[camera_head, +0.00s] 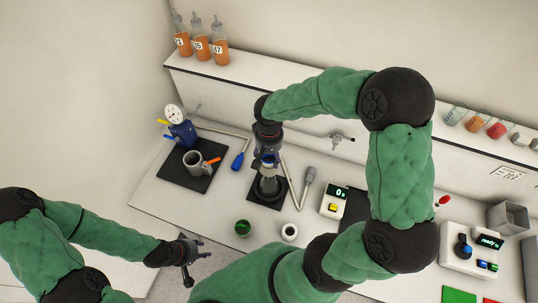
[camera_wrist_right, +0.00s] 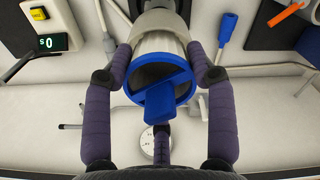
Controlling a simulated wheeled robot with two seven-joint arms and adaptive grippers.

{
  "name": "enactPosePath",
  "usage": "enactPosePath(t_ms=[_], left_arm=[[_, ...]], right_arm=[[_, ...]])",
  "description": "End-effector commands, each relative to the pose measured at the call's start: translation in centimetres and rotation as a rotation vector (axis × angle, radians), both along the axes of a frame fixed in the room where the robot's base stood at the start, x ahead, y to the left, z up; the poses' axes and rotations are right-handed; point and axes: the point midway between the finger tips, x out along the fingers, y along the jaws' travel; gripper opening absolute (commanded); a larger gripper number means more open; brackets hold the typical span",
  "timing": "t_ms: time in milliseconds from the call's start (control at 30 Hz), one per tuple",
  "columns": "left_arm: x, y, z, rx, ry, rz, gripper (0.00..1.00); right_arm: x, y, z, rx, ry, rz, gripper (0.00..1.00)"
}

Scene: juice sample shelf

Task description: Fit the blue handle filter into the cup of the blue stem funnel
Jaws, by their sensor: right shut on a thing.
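In the right wrist view, the blue handle filter (camera_wrist_right: 160,100) has a blue rim and a blue tab facing me. My right gripper (camera_wrist_right: 160,62) is shut on its sides. My left gripper (camera_head: 190,262) looks open and empty, front left.
A grey cup (camera_head: 195,163) with an orange handle stands on a black mat at left, beside a blue gauge device (camera_head: 182,133). A blue-handled tool (camera_head: 238,161) and a grey-handled tool (camera_head: 308,180) lie nearby. A green-filled dish (camera_head: 243,228) and a small white cup (camera_head: 289,232) stand in front.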

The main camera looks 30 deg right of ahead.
Motion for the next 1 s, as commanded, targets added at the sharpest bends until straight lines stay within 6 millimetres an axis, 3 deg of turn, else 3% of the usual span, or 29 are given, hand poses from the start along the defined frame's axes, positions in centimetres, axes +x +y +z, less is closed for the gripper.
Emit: enactPosePath(t_ms=[400, 1000], left_arm=[[0.0, 0.0, -0.3, 0.0, 0.0, 0.0, 0.4], [0.0, 0.0, 0.9, 0.0, 0.0, 0.0, 0.4]], right_arm=[[-0.1, 0.0, -0.4, 0.001, 0.002, 0.001, 0.35], [0.0, 0.0, 1.7, 0.0, 0.0, 0.0, 0.34]])
